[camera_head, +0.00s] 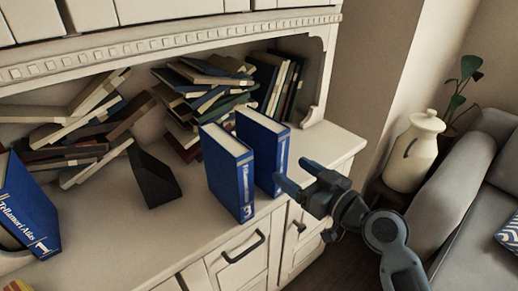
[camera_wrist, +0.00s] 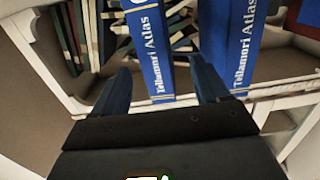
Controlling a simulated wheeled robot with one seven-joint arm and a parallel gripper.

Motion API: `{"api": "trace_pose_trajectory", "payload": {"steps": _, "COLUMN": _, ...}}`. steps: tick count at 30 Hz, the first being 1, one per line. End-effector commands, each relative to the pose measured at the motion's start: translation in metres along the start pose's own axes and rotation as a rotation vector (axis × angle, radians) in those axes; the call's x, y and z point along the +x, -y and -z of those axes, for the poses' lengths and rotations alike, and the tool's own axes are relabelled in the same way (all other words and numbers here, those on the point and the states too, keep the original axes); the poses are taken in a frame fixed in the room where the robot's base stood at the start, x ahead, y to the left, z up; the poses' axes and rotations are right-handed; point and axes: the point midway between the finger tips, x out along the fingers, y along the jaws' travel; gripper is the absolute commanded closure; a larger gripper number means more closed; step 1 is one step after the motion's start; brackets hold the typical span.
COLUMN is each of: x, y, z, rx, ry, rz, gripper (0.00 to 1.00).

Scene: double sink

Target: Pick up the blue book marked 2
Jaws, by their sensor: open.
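Two blue books stand upright near the cabinet's front edge. The nearer one (camera_head: 232,175) is marked 3. The other blue book (camera_head: 264,150) stands just to its right; its number is hidden by my gripper. A third blue book (camera_head: 28,205), marked 1, leans at the far left. My gripper (camera_head: 297,177) is open and empty in front of the right standing book. In the wrist view, that book's spine (camera_wrist: 150,50), lettered "Tellamori Atlas", shows between my two fingers (camera_wrist: 162,75). The other standing book (camera_wrist: 242,40) is outside them, to the right. I cannot tell whether the fingers touch the spine.
A black wedge-shaped bookend (camera_head: 154,180) stands left of the books. Messy book piles (camera_head: 205,95) and a row of upright books (camera_head: 277,82) fill the shelf behind. A cream vase (camera_head: 413,152) and grey sofa (camera_head: 470,190) are at the right. The countertop (camera_head: 120,235) is clear in front.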

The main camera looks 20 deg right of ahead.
Motion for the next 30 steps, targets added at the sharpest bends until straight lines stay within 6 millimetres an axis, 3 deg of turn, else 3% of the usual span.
{"api": "trace_pose_trajectory", "payload": {"steps": 6, "x": 0.023, "y": -0.003, "z": 0.023, "rx": -0.012, "ry": -0.049, "rz": 0.047, "gripper": 0.26}}
{"api": "trace_pose_trajectory", "payload": {"steps": 17, "x": 0.057, "y": -0.003, "z": 0.030, "rx": -0.012, "ry": -0.050, "rz": 0.048, "gripper": 0.26}}
{"api": "trace_pose_trajectory", "payload": {"steps": 24, "x": 0.090, "y": -0.003, "z": 0.034, "rx": -0.011, "ry": -0.049, "rz": 0.047, "gripper": 0.26}}
{"api": "trace_pose_trajectory", "payload": {"steps": 30, "x": 0.099, "y": -0.003, "z": 0.033, "rx": -0.012, "ry": -0.048, "rz": 0.046, "gripper": 0.26}}
